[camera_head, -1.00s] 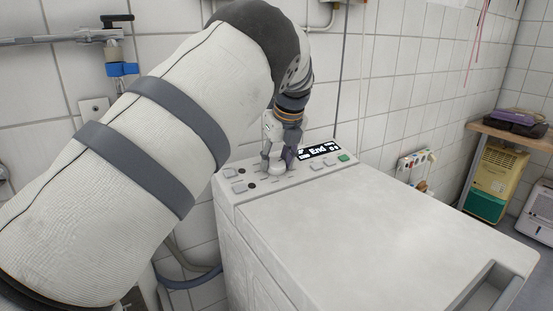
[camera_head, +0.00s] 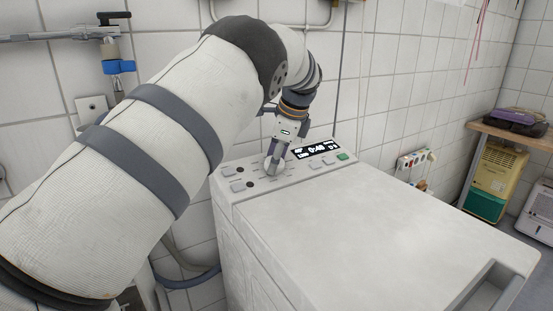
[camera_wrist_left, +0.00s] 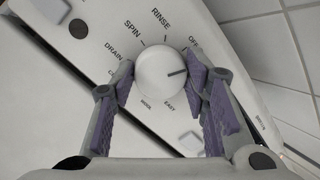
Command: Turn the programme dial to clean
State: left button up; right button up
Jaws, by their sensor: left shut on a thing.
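The programme dial (camera_wrist_left: 160,72) is a round white knob with a dark pointer line, seen in the left wrist view. My left gripper (camera_wrist_left: 163,80) is shut on it, with a purple-padded finger on each side. The line points to the right of the picture, between OFF and EASY, at the right finger; any label there is hidden. DRAIN, SPIN and RINSE are readable; a label by the left finger is partly covered. In the head view my left gripper (camera_head: 274,163) reaches down to the panel and mostly hides the dial. The display (camera_head: 316,149) reads about 0:48. My right gripper is not in view.
The washing machine's white top (camera_head: 350,215) is clear. Panel buttons (camera_head: 229,171) lie left of the dial, and a green button (camera_head: 342,156) lies at the right. The tiled wall (camera_head: 400,60) stands close behind. A wooden shelf (camera_head: 520,137) stands at far right.

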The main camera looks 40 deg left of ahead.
pick_arm(q)
jog(key=n, duration=0.4)
jog(key=shift+f+n+g+b, duration=0.15)
jog(key=shift+n+g+b, duration=0.15)
jog(key=shift+b, duration=0.05)
jog(key=n, duration=0.4)
jog(key=shift+n+h+b, duration=0.3)
jog(key=shift+h+b, duration=0.05)
jog(key=shift+h, duration=0.05)
jog(key=n, duration=0.4)
jog(key=shift+n, duration=0.3)
jog(key=n+h, duration=0.1)
jog(key=n, duration=0.3)
jog(key=shift+w+b, duration=0.1)
jog(key=shift+b, duration=0.25)
jog(key=n, duration=0.9)
jog(key=shift+h+p, duration=0.4)
jog(key=n, duration=0.4)
jog(key=shift+n+t+p, duration=0.3)
jog(key=shift+n+t, duration=0.1)
jog(key=shift+n, duration=2.2)
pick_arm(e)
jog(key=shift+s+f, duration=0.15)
pick_arm(q)
jog(key=shift+n, duration=0.3)
